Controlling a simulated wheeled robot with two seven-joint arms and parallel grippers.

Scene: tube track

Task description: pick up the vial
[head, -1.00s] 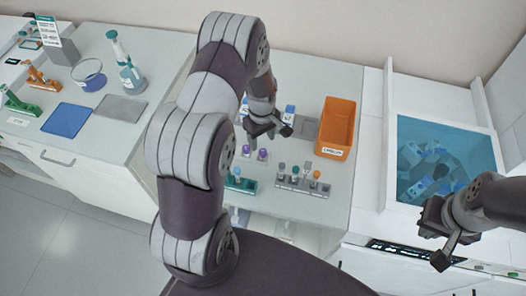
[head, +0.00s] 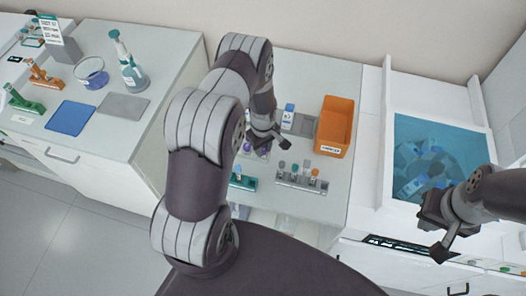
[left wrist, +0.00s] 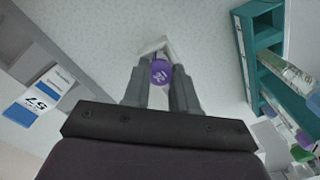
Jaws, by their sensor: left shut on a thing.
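The vial (left wrist: 161,73) has a purple cap with white marking. In the left wrist view it sits between the two fingertips of my left gripper (left wrist: 161,88), which is shut on it. A small pale square piece shows just behind the cap. In the head view my left gripper (head: 268,138) is low over the middle bench, and purple caps (head: 247,147) show just beside and below it. The vial's lower part is hidden. My right gripper (head: 437,228) appears open and empty, in front of the blue-tinted bin.
A teal rack (left wrist: 246,60) with several capped tubes stands close on the right in the left wrist view. A grey rack (head: 300,182) with several vials, an orange bin (head: 334,126) and a blue-and-white box (head: 289,112) share the bench. A blue-tinted bin (head: 470,140) lies right.

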